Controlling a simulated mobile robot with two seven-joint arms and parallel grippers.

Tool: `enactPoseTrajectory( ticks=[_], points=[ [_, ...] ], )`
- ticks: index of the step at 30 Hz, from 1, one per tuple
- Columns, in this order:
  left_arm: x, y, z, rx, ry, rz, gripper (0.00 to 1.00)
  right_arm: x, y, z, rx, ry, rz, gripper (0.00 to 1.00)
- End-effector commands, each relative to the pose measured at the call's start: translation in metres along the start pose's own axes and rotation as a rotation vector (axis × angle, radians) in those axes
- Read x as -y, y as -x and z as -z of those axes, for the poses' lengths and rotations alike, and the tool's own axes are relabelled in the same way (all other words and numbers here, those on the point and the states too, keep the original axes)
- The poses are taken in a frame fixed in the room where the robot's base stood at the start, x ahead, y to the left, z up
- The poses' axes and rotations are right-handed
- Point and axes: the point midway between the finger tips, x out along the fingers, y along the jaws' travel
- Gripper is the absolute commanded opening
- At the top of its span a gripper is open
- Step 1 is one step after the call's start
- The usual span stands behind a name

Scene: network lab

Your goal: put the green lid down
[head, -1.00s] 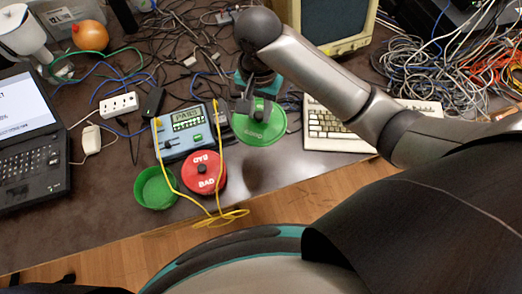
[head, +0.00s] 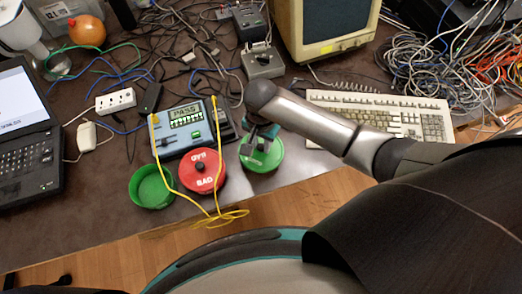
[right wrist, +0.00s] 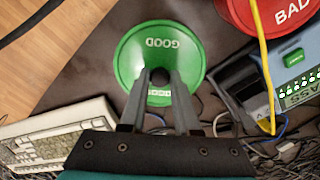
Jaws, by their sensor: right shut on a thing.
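The green lid (head: 270,160) is round, with a dark knob in its middle, and lies level beside the red lid in the head view. In the right wrist view the green lid (right wrist: 132,55) reads "GOOD". My right gripper (head: 263,139) is above it, shut on its knob; its fingers also show in the right wrist view (right wrist: 161,80). The lid is at or very near the desk top; I cannot tell whether it touches. My left gripper is not in view.
An open green bowl (head: 135,196) and a red "BAD" lid (head: 202,184) stand left of the green lid. Behind them is a tester (head: 172,140) with yellow leads (head: 219,185). A keyboard (head: 410,115) lies right. The desk's front edge is close.

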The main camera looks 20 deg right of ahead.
Motion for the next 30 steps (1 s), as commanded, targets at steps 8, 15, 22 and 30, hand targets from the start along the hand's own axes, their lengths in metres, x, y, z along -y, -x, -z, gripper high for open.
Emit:
enactPoseTrajectory(
  ticks=[8, 15, 22, 30],
  points=[
    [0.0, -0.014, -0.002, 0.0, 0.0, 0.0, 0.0, 0.0, -0.038, 0.0, 0.0, 0.0, 0.0, 0.0],
    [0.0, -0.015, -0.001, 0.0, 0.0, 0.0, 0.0, 0.001, -0.043, 0.0, 0.0, 0.001, 0.002, 0.0],
    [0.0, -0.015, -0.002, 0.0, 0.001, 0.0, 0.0, 0.0, -0.046, -0.001, 0.001, 0.0, 0.001, 0.0],
    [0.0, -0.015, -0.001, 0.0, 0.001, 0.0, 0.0, 0.0, -0.046, 0.0, 0.0, 0.001, 0.001, 0.58]
  ],
)
